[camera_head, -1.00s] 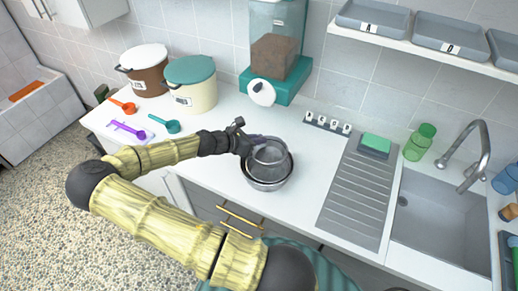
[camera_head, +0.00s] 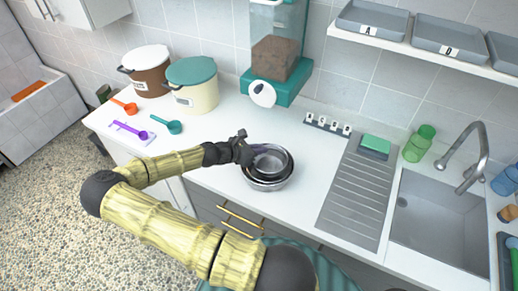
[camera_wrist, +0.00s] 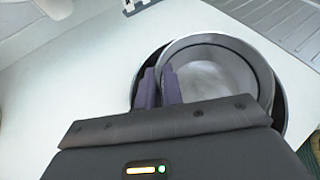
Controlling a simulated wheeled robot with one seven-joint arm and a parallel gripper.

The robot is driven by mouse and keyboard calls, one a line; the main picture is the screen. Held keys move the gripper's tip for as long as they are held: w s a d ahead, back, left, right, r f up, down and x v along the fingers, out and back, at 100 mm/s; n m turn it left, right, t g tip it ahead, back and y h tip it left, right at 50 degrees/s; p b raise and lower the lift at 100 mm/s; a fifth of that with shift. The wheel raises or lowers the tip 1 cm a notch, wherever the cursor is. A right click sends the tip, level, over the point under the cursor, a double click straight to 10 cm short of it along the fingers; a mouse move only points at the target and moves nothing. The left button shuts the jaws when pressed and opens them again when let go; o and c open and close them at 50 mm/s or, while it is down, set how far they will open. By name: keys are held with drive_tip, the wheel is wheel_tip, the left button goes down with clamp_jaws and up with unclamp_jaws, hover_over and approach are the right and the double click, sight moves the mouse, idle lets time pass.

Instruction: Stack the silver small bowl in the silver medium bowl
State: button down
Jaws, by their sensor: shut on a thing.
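The silver small bowl (camera_head: 270,158) sits within the rim outline of the silver medium bowl (camera_head: 268,186) on the white counter. My gripper (camera_head: 248,152) is at the left side of the small bowl. In the wrist view, my gripper (camera_wrist: 160,86) has its purple fingers shut on the left rim of the small bowl (camera_wrist: 212,75). The medium bowl (camera_wrist: 279,103) shows as a dark band around and below it. The small bowl looks roughly level. Whether its base touches the inside of the medium bowl is hidden.
A ribbed drainboard (camera_head: 355,198) and the sink (camera_head: 440,220) lie to the right. A lettered strip (camera_head: 327,124) and a teal dispenser (camera_head: 275,85) stand behind. Lidded tubs (camera_head: 192,86) and scoops (camera_head: 168,126) are at the left. Counter around the bowls is clear.

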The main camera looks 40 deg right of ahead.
drive_tip(key=shift+f, duration=0.6)
drive_tip(key=c, duration=1.5)
unclamp_jaws()
drive_tip(key=shift+s+a+f, duration=0.1)
drive_tip(key=shift+r, duration=0.2)
drive_tip(key=r+b+v, duration=0.1)
drive_tip(key=b+v, duration=0.1)
drive_tip(key=v, duration=1)
